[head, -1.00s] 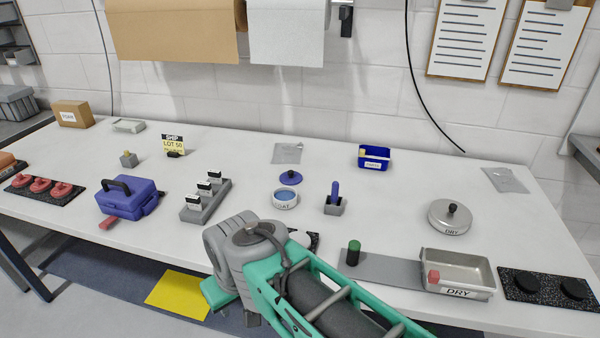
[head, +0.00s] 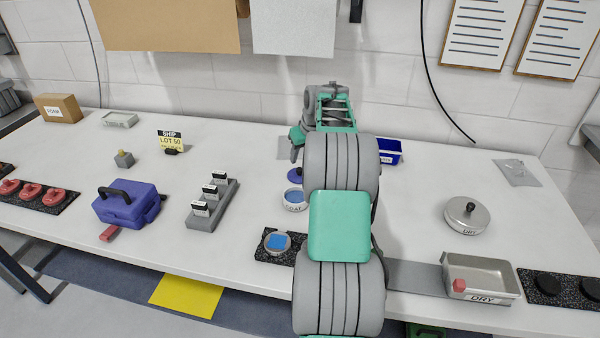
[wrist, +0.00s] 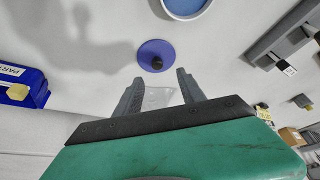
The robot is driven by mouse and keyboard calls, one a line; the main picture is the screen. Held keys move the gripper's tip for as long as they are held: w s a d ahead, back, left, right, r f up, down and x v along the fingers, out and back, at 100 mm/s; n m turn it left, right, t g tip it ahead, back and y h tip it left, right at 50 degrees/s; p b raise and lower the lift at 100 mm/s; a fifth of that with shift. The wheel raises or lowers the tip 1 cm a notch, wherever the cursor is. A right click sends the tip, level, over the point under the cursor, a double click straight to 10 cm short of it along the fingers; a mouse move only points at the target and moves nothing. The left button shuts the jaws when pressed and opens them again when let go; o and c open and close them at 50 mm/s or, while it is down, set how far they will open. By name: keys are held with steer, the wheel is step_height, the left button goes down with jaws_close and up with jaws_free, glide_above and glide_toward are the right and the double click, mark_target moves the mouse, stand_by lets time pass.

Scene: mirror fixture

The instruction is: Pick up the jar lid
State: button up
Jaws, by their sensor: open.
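The jar lid (wrist: 157,55) is a blue disc with a dark knob, lying flat on the white table. In the head view the lid (head: 298,176) is partly hidden by my arm. The jar (head: 294,200), white with blue inside and a label, stands open in front of it; the jar (wrist: 185,6) also shows at the top of the wrist view. My gripper (wrist: 159,78) is open and empty, with the lid just beyond its fingertips in the wrist view. In the head view my gripper (head: 296,146) is above the table behind the lid.
A blue bin (head: 390,152) stands to the right of my gripper. A grey rack (head: 213,205) with labelled blocks and a blue toolbox (head: 125,204) stand to the left. A flat grey packet lies under my gripper. A metal tray (head: 480,278) is at the front right.

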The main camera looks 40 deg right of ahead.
mark_target(300, 169)
steer(key=x, duration=0.2)
steer(key=p+x, duration=0.1)
steer(key=x, duration=0.2)
steer(key=p+x, duration=0.1)
steer(key=x, duration=0.2)
steer(key=shift+s+d, duration=0.1)
steer(key=shift+d, duration=0.2)
jaws_close()
